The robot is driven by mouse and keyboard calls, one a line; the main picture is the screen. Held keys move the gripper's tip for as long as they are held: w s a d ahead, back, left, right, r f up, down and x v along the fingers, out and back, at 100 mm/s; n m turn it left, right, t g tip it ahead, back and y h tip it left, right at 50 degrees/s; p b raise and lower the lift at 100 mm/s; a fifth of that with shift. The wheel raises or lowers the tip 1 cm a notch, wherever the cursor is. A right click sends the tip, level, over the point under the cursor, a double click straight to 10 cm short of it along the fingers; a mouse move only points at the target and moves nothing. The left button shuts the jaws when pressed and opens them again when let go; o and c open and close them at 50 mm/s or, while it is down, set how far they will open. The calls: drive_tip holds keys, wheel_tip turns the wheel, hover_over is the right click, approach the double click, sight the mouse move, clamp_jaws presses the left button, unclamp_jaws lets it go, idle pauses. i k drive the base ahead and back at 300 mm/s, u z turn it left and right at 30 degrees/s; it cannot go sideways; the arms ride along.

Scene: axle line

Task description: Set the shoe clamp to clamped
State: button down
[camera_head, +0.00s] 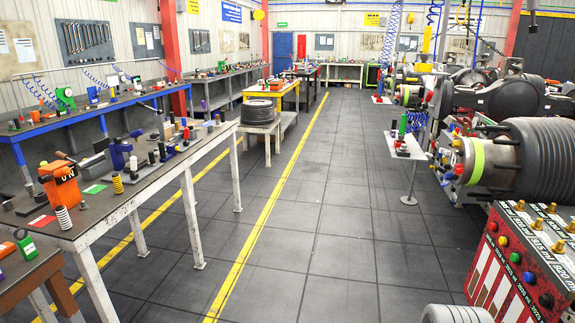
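I cannot tell for sure which device is the shoe clamp, so its state does not show. On the white-legged bench (130,207) at left stand an orange block device (61,184) with dark lettering and a purple-blue clamp-like device (119,155). A green device (65,97) stands on the blue-framed bench behind. At right, a large machine holds a dark ribbed drum (548,158) with a yellow-green band (477,161). My gripper is not in view.
A dark tiled floor aisle (330,220) with a yellow line runs clear down the middle. A small white stand (408,147) is right of it. A red panel box (515,268) with coloured buttons fills the lower right. A ribbed pale round thing (456,314) shows at the bottom edge.

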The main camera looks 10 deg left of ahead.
sight(134, 175)
drive_tip(key=u, duration=0.3)
drive_tip(key=i, duration=2.25)
drive_tip(key=u, duration=1.15)
drive_tip(key=i, duration=1.25)
drive_tip(key=u, duration=1.8)
drive_tip(key=i, duration=1.05)
drive_tip(key=u, duration=0.6)
